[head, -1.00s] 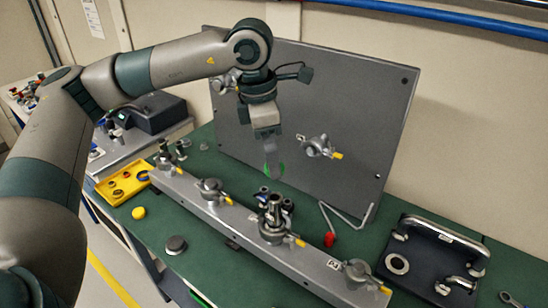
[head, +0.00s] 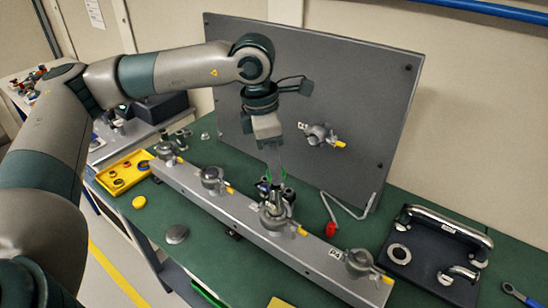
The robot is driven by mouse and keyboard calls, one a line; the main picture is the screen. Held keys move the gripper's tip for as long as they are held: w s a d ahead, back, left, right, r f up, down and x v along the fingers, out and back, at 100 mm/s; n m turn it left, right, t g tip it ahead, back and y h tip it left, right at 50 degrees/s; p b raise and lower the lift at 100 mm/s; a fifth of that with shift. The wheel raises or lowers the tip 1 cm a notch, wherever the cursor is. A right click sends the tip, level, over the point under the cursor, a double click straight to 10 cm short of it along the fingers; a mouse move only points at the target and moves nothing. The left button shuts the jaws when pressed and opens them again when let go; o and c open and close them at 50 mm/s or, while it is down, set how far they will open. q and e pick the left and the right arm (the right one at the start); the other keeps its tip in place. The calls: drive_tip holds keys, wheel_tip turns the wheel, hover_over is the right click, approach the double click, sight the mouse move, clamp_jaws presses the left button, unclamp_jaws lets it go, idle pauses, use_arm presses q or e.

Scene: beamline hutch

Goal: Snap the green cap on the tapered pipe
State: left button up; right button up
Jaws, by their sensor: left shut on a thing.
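My left gripper (head: 274,160) points down above the grey metal rail and is shut on the green cap (head: 282,172). Only a thin green edge of the cap shows beside the fingers. Straight below stands an upright metal pipe (head: 272,208), likely the tapered pipe, in a clamped fitting near the middle of the rail. The cap is right over or at the pipe's top; I cannot tell whether they touch. My right gripper is not in view.
The grey rail (head: 235,215) carries several clamped flanges with yellow-tipped levers. A grey upright panel (head: 370,110) stands behind. A yellow tray (head: 125,172) lies left, and a black tray (head: 440,262) with metal pipes lies right. A bent rod with a red end (head: 331,230) lies behind the rail.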

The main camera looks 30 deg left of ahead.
use_arm(q)
drive_tip(key=shift+f, duration=0.75)
drive_tip(key=shift+f+b, duration=0.6)
drive_tip(key=shift+b, duration=0.2)
idle(0.4)
drive_tip(key=o, duration=1.1)
drive_tip(key=shift+r, duration=0.15)
